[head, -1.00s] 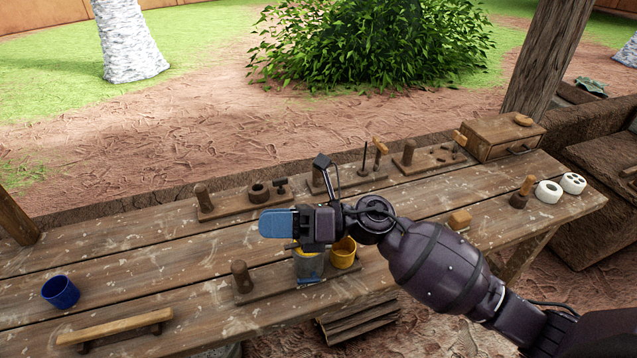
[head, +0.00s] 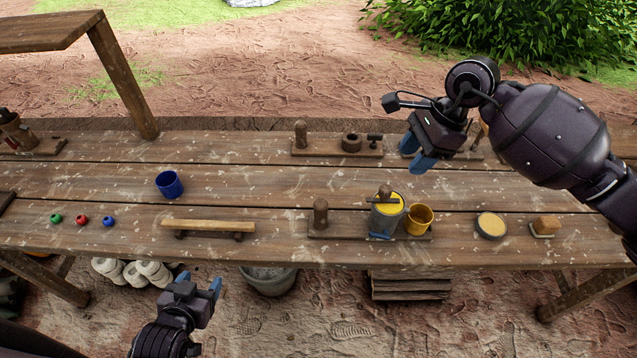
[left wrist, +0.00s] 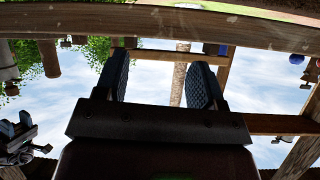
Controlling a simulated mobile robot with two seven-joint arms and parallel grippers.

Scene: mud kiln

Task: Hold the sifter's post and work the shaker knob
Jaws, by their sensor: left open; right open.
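The sifter stands near the front edge of the table: a wooden base board (head: 345,232) with a short upright post (head: 320,212) at its left. A grey cup (head: 384,222) with a yellow top stands on its right part, with a dark brown shaker knob (head: 385,191) and a crossbar on top. A yellow cup (head: 419,220) stands just right of it. My left gripper (head: 200,282) is open and empty in front of the table edge, left of the post. It also shows in the left wrist view (left wrist: 160,75). My right gripper (head: 424,155) is open, above and right of the knob.
A low wooden rail (head: 208,226) lies left of the sifter, with a blue cup (head: 169,185) behind it. A round yellow-topped dish (head: 491,226) and a small brush-like block (head: 546,226) are to the right. Another board with a post (head: 301,134) stands behind. A bucket (head: 268,280) is below the table.

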